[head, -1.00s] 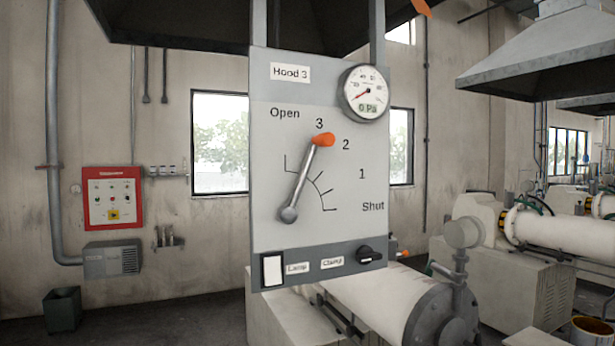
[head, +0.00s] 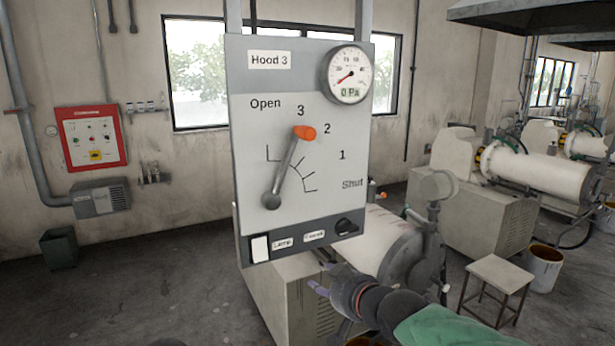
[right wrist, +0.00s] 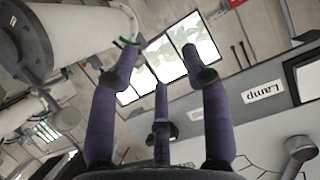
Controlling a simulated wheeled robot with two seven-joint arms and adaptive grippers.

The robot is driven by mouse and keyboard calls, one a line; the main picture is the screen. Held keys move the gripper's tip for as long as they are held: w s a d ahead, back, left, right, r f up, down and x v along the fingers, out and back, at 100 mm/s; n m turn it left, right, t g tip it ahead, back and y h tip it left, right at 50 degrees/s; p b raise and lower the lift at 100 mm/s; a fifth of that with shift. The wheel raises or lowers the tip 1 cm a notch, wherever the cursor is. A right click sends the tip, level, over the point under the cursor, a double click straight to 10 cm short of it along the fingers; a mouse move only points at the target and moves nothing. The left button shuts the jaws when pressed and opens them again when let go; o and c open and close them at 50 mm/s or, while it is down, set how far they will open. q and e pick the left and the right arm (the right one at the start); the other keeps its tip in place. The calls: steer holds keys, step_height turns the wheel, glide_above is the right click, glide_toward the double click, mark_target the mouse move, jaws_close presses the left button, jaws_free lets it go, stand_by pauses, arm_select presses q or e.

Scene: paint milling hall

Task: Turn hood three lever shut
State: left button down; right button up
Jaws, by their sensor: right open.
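The Hood 3 panel (head: 250,130) is grey, with marks from Open through 3, 2 and 1 to Shut. Its lever (head: 287,170) is a metal rod on a round pivot, with an orange knob (head: 305,132) at the upper end just below the 3. My right gripper (head: 320,279) is low in front of the panel, below its bottom edge and well below the knob. Its purple fingers are spread and empty in the right wrist view (right wrist: 160,55). The lever's round metal pivot (right wrist: 299,146) shows there at lower right, apart from the fingers. My left gripper is not in view.
A gauge (head: 346,75) reading 0 Pa sits at the panel's upper right. A white switch (head: 260,247) and a black knob (head: 345,226) line its bottom. A white mill (head: 385,238) stands close behind. A stool (head: 498,273) is at right.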

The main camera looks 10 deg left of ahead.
steer(key=s+r+n+t+y+p, duration=0.1)
steer(key=s+r, duration=0.1)
steer(key=r, duration=0.7)
steer(key=s+r+t+y+p, duration=0.1)
steer(key=s+r, duration=0.2)
steer(key=r, duration=0.6)
steer(key=t+y+p, duration=0.1)
steer(key=p, duration=0.1)
glide_toward(311, 136)
steer(key=shift+n+t, duration=0.3)
steer(key=shift+n, duration=0.1)
steer(key=p+x, duration=0.3)
steer(key=x, duration=0.8)
steer(key=shift+w+a+f, duration=0.1)
steer(key=shift+a, duration=0.05)
jaws_close()
